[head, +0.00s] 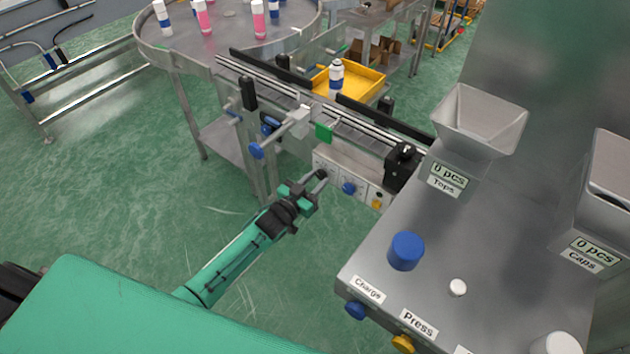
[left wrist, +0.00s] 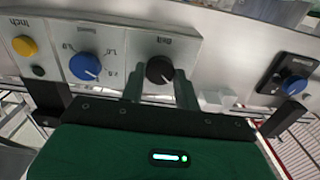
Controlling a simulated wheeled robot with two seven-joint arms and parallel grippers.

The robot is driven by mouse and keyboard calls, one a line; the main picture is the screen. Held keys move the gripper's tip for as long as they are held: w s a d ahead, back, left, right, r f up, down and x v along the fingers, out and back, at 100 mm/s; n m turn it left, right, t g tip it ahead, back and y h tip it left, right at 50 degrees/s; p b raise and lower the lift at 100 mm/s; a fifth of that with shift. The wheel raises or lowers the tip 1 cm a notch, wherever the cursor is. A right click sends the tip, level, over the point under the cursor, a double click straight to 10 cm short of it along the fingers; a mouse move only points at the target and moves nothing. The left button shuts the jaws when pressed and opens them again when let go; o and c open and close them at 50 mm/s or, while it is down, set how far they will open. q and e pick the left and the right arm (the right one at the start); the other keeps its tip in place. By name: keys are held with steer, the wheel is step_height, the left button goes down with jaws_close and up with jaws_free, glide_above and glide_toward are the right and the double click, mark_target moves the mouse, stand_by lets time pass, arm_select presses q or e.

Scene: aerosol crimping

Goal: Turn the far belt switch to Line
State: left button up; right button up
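A pale control box (head: 347,184) hangs on the near side of the conveyor. In the left wrist view its labels appear upside down. It carries a black knob labelled Belt (left wrist: 159,70), a blue dial with numbers (left wrist: 85,67) and a yellow Inch button (left wrist: 24,46). The black knob also shows in the head view (head: 321,173). My left gripper (head: 321,184) is at this knob. In the left wrist view its two fingers (left wrist: 160,88) stand apart, one on each side of the knob; I cannot tell whether they touch it. The knob's setting is too small to read. My right gripper is out of view.
A blue knob on a rod (head: 257,150) juts out left of the box. A steel machine (head: 480,250) with hoppers stands at right. Green floor is free at left.

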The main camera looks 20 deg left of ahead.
arm_select(q)
steer(key=shift+m, duration=0.3)
steer(key=m+b, duration=0.1)
steer(key=m, duration=0.3)
steer(key=shift+f, duration=0.1)
steer(key=m+b, duration=0.1)
steer(key=m, duration=0.3)
steer(key=shift+b, duration=0.35)
steer(key=shift+m, duration=0.5)
steer(key=o, duration=1)
